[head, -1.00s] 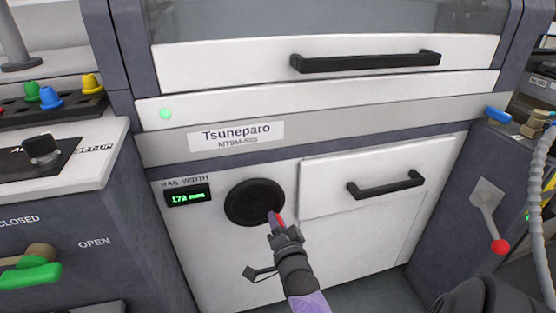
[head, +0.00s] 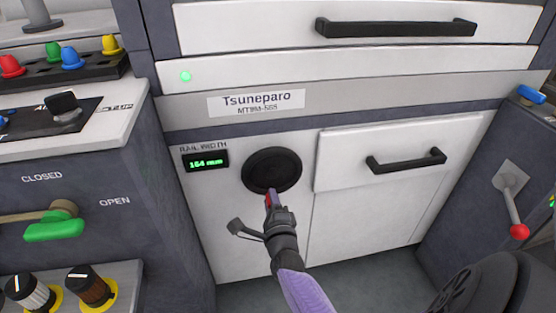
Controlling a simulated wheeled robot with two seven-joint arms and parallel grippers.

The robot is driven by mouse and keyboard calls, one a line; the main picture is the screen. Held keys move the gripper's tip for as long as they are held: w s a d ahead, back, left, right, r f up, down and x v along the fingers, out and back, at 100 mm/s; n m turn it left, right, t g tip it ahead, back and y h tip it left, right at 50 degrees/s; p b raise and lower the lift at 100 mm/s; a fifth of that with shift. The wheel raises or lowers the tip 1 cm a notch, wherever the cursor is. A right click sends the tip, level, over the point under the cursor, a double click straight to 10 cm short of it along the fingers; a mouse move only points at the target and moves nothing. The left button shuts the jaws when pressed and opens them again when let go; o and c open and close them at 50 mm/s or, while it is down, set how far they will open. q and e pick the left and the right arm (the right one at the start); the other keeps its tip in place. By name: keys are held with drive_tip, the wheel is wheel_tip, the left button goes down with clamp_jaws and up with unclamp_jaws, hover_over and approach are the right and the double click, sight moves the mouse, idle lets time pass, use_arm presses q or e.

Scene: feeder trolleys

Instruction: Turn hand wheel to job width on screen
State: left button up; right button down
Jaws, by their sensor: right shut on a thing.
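The black round hand wheel (head: 271,168) is on the white front panel, below the Tsuneparo nameplate. The rail width screen (head: 205,161) to its left reads 164 mm in green. My right gripper (head: 271,197) is at the lower edge of the wheel, shut on it. The gripper and its red and purple fingertips hide the wheel's handle or rim at that point. My left gripper is not in view. No job width figure shows in this view.
A drawer with a black handle (head: 405,161) is right of the wheel. A red-knobbed lever (head: 518,231) is at far right. At left, a console has a green lever (head: 54,231), several coloured knobs and a rotary switch. A small green light (head: 186,77) glows above the nameplate.

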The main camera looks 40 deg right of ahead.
drive_tip(key=a+m, duration=0.1)
drive_tip(key=m, duration=0.1)
drive_tip(key=w+a+r+m, duration=0.1)
drive_tip(key=m, duration=0.1)
drive_tip(key=shift+w+m, duration=0.15)
drive_tip(key=shift+m, duration=0.15)
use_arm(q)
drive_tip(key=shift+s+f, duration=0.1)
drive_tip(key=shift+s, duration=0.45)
use_arm(e)
drive_tip(key=shift+a+m, duration=0.15)
drive_tip(key=shift+m, duration=0.15)
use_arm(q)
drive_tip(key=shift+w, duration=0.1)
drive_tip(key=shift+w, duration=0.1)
use_arm(e)
drive_tip(key=shift+w+r, duration=0.1)
drive_tip(key=c, duration=0.6)
unclamp_jaws()
drive_tip(key=shift+o, duration=1)
